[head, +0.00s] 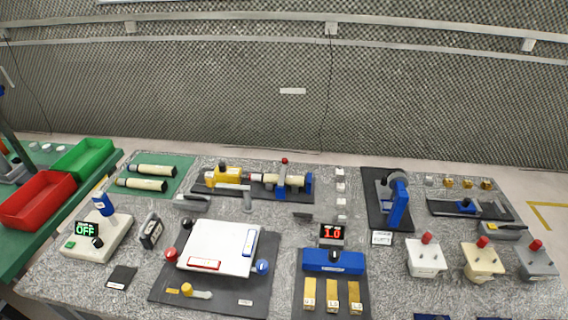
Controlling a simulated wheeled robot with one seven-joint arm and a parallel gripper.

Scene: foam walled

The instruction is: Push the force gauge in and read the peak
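No device carries a readable force gauge label. A yellow-bodied device (227,175) lies on a dark mat at the back centre of the table and looks most like a gauge. Any reading on this device is too small to make out. A red display (331,234) showing 1.0 stands behind a blue block (334,261) at the front centre. My gripper is not in view.
A box (97,240) at left has a green display reading OFF. A white plate (218,248) lies on a dark mat. A blue upright fixture (398,205) and several red-topped boxes (426,260) stand at right. Red (38,199) and green (83,158) bins sit far left.

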